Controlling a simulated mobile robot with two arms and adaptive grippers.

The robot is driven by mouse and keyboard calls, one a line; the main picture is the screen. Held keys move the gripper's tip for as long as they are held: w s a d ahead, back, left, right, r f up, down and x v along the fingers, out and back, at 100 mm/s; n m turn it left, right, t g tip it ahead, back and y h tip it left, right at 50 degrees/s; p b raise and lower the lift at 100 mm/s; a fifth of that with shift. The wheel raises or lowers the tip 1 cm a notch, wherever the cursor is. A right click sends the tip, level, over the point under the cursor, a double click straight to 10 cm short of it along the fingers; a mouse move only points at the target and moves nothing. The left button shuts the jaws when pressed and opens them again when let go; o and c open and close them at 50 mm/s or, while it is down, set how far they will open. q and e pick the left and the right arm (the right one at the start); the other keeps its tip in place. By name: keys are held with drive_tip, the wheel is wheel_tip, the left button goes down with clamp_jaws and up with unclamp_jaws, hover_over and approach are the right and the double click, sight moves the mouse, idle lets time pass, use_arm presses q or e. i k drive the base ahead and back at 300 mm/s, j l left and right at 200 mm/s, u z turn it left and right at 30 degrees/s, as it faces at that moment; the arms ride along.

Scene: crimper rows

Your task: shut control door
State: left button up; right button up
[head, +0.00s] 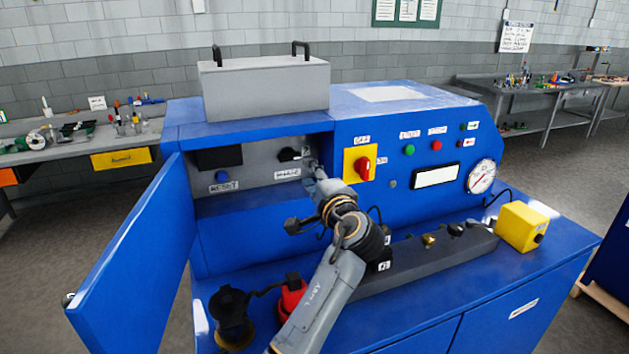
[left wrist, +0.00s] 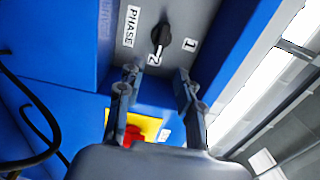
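The blue control door (head: 138,262) stands wide open at the left of the blue machine in the head view, with a round knob (head: 68,299) at its outer edge. It leaves a grey recessed panel (head: 252,172) exposed. On that panel are a blue reset button (head: 222,176) and a black phase switch (head: 288,154). My left gripper (head: 312,168) is at the right end of the recess, close to the switch. In the left wrist view its fingers (left wrist: 155,85) are apart with nothing between them. The switch (left wrist: 161,36) lies beyond the fingertips, its pointer towards the 2. My right gripper is not in view.
A red rotary switch on a yellow plate (head: 362,164) is just right of my left gripper. A grey box with handles (head: 265,90) sits on top of the machine. A yellow box (head: 522,227) and a gauge (head: 481,176) are at the right.

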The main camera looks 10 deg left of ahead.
sight(124, 301)
drive_tip(key=k+l, duration=0.85)
